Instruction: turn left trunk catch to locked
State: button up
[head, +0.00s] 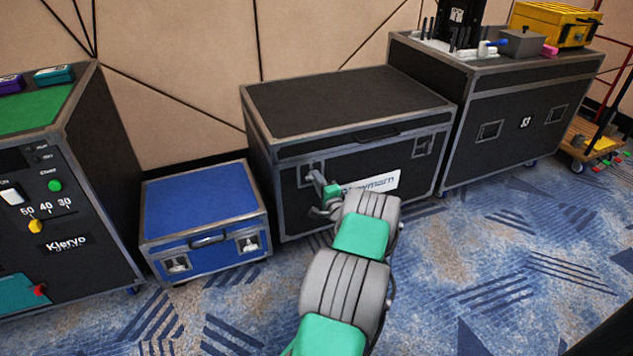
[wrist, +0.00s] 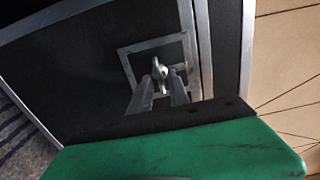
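The black trunk (head: 345,95) with metal edges stands against the wall in the middle of the head view. Its left catch (head: 313,171) is on the front face near the upper left corner, partly hidden by my gripper (head: 316,180). In the wrist view the catch (wrist: 160,68) is a small silver wing-shaped knob in a square recessed plate. My gripper's two fingers (wrist: 160,88) reach up to the knob, one on each side of its lower part. A gap shows between the fingers; whether they touch the knob I cannot tell. The right catch (head: 423,146) is clear.
A blue case (head: 203,200) stands to the left, beside a black console (head: 85,190). Another black case (head: 520,110) stands right, bearing a yellow box (head: 555,22). A cart (head: 588,140) is at far right. Carpet (head: 480,260) is free in front.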

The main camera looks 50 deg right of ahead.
jog(key=shift+o, duration=0.5)
jog(key=shift+s+d, duration=0.2)
jog(key=shift+s, duration=0.05)
jog(key=p+v, duration=0.2)
jog(key=v, duration=0.5)
jog(key=shift+s+a, duration=0.25)
jog(key=shift+s, duration=0.05)
